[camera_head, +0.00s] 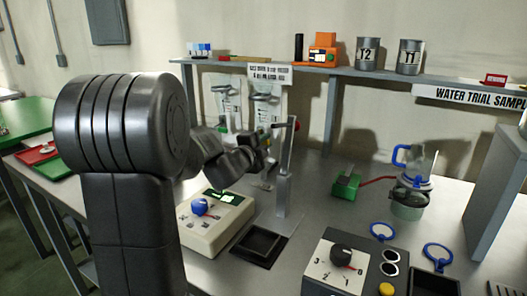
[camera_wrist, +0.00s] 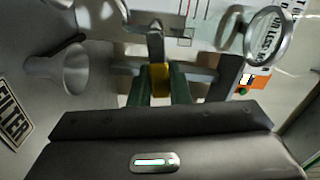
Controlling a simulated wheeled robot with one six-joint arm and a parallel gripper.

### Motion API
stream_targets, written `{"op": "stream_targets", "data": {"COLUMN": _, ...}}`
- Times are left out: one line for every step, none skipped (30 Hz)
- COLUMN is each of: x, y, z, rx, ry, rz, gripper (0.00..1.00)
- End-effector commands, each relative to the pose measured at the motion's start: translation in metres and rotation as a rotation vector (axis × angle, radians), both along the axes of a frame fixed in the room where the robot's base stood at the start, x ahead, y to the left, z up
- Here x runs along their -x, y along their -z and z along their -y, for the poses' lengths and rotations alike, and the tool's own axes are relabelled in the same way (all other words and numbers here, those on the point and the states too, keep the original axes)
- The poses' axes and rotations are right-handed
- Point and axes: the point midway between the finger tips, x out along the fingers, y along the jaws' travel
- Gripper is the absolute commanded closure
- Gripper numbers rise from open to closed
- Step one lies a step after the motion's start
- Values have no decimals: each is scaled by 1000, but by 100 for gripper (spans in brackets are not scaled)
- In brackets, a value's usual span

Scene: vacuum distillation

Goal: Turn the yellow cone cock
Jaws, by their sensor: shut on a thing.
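The yellow cone cock (camera_wrist: 159,76) is in the upper middle of the wrist view, between my gripper's two green fingers. My gripper (camera_wrist: 160,88) is shut on it. A metal and glass piece rises just beyond the cock. In the head view my gripper (camera_head: 262,150) is beside the upright metal stand (camera_head: 285,185), at the height of its upper part. My arm and the glassware hide most of the cock there.
Below my gripper are a pale box with a blue knob (camera_head: 200,208) and a black square tray (camera_head: 261,246). A control box (camera_head: 333,266) stands in front. Glassware with blue clips (camera_head: 410,190) stands right. A grey shelf (camera_head: 345,72) runs behind.

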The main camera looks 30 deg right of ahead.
Motion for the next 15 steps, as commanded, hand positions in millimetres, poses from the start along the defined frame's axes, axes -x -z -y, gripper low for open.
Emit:
{"op": "stream_targets", "data": {"x": 1, "y": 6, "z": 0, "rx": -14, "ry": 1, "rz": 28, "gripper": 100}}
{"op": "stream_targets", "data": {"x": 1, "y": 7, "z": 0, "rx": -22, "ry": 1, "rz": 44, "gripper": 100}}
{"op": "stream_targets", "data": {"x": 1, "y": 8, "z": 0, "rx": -34, "ry": 1, "rz": 64, "gripper": 100}}
{"op": "stream_targets", "data": {"x": 1, "y": 9, "z": 0, "rx": -41, "ry": 1, "rz": 78, "gripper": 100}}
{"op": "stream_targets", "data": {"x": 1, "y": 9, "z": 0, "rx": -49, "ry": 1, "rz": 91, "gripper": 100}}
{"op": "stream_targets", "data": {"x": 1, "y": 10, "z": 0, "rx": -57, "ry": 0, "rz": 106, "gripper": 100}}
{"op": "stream_targets", "data": {"x": 1, "y": 10, "z": 0, "rx": -63, "ry": 0, "rz": 116, "gripper": 100}}
{"op": "stream_targets", "data": {"x": 1, "y": 10, "z": 0, "rx": -68, "ry": 0, "rz": 127, "gripper": 100}}
{"op": "stream_targets", "data": {"x": 1, "y": 10, "z": 0, "rx": -74, "ry": 0, "rz": 138, "gripper": 100}}
{"op": "stream_targets", "data": {"x": 1, "y": 11, "z": 0, "rx": -78, "ry": 1, "rz": 147, "gripper": 100}}
{"op": "stream_targets", "data": {"x": 1, "y": 11, "z": 0, "rx": -81, "ry": 1, "rz": 153, "gripper": 100}}
{"op": "stream_targets", "data": {"x": 1, "y": 11, "z": 0, "rx": -85, "ry": 1, "rz": 161, "gripper": 100}}
{"op": "stream_targets", "data": {"x": 1, "y": 11, "z": 0, "rx": -88, "ry": 1, "rz": 165, "gripper": 100}}
{"op": "stream_targets", "data": {"x": 1, "y": 11, "z": 0, "rx": -90, "ry": 1, "rz": 170, "gripper": 100}}
{"op": "stream_targets", "data": {"x": 1, "y": 11, "z": 0, "rx": -92, "ry": 1, "rz": 174, "gripper": 100}}
